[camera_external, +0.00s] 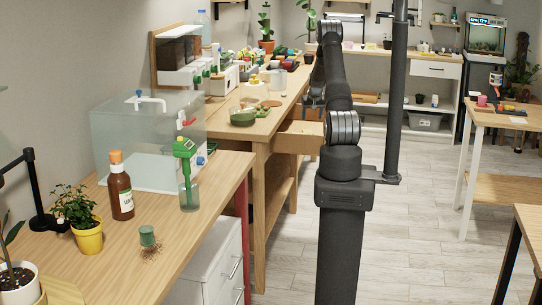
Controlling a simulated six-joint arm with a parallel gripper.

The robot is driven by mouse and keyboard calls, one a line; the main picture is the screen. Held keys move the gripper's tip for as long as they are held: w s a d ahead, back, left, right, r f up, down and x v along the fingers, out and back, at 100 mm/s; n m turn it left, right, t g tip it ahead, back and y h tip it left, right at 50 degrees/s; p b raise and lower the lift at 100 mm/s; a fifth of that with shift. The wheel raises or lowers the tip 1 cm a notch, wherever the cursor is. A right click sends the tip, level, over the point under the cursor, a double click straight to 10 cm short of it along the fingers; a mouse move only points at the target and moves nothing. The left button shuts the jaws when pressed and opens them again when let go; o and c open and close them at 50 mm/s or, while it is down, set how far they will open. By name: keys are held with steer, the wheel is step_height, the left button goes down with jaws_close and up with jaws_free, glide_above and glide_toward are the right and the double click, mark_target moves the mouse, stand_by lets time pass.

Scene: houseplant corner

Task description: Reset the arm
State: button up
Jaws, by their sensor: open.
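My gripper (313,103) shows small and dark just left of my upright arm, near the right edge of the long wooden bench (262,128). Its fingers are partly hidden by the arm and hard to make out; I see nothing held in it. My arm rises from its column and extends away from the camera.
On the near table (190,232) stand a clear tank (120,140), a brown bottle (121,190), a green-topped bottle (187,172), a yellow potted plant (88,236) and a tipped green jar (148,237) with spilled grains. A green bowl (242,117) sits on the long bench. The floor (420,225) at right is clear.

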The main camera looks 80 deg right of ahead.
steer(key=x, duration=1.1)
steer(key=shift+f, duration=0.3)
step_height(320, 180, up, 10)
steer(key=w+a+r+n, duration=0.1)
steer(key=w+a+r, duration=0.5)
steer(key=w+r, duration=0.15)
steer(key=w+a+r+n+t, duration=0.15)
steer(key=w+a+r, duration=0.25)
steer(key=a+r, duration=0.4)
steer(key=w+a+r+n+y, duration=0.15)
steer(key=w+a+r, duration=0.3)
steer(key=a, duration=0.55)
steer(key=w+a+r+n, duration=0.2)
steer(key=w+a+r, duration=0.2)
steer(key=a+r, duration=0.45)
steer(key=w+a, duration=0.6)
steer(key=w, duration=0.2)
steer(key=shift+a+r+n, duration=0.25)
steer(key=shift+r+n, duration=0.15)
steer(key=shift+o, duration=0.3)
